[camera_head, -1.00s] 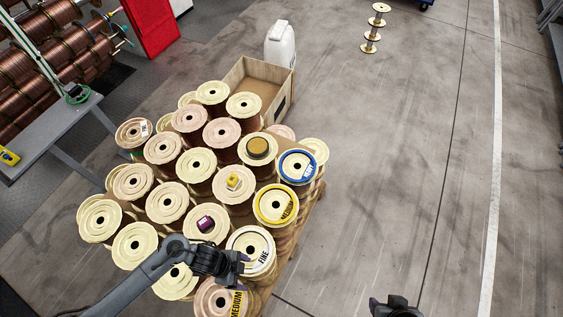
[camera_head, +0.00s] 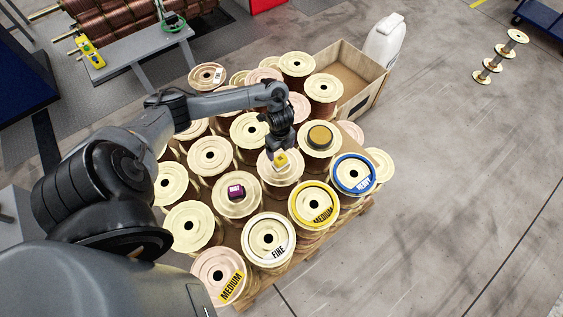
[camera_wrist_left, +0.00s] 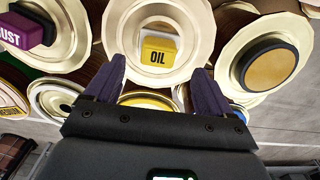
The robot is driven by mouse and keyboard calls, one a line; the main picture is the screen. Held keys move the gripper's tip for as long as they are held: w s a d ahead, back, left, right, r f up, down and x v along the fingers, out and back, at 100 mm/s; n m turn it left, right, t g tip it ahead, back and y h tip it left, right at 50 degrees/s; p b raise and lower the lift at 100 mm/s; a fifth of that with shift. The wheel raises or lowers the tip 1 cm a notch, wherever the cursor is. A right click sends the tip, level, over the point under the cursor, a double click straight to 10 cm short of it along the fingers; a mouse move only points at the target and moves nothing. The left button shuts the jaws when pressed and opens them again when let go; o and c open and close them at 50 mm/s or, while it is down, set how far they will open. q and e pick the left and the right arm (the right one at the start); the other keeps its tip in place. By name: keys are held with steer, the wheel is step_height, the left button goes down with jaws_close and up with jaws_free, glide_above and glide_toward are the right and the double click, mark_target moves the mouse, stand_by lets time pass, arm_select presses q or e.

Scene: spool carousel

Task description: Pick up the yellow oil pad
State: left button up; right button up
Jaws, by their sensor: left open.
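The yellow oil pad (camera_head: 281,159) is a small block with a pale base, resting on top of a cream spool (camera_head: 290,175). In the left wrist view the pad (camera_wrist_left: 158,50) shows its yellow face with the word OIL, near the top centre. My left gripper (camera_head: 280,150) is open and just above the pad in the head view. In the left wrist view its two fingers (camera_wrist_left: 155,85) are spread apart, with the pad beyond their tips and roughly between them. My right gripper is not in view.
A purple block (camera_head: 236,191) marked DUST sits on a neighbouring spool. A round brown pad (camera_head: 320,135) lies on another. Spools with FINE (camera_head: 270,228), MEDIUM (camera_head: 314,190) and HEAVY (camera_head: 353,163) labels stand nearby. A wooden box (camera_head: 372,82) and white jug (camera_head: 384,40) are behind.

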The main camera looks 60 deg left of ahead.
mark_target(281, 158)
arm_select(q)
steer(key=shift+d+f, duration=0.2)
steer(key=shift+f, duration=3.35)
steer(key=c, duration=1.1)
steer(key=shift+r, duration=0.1)
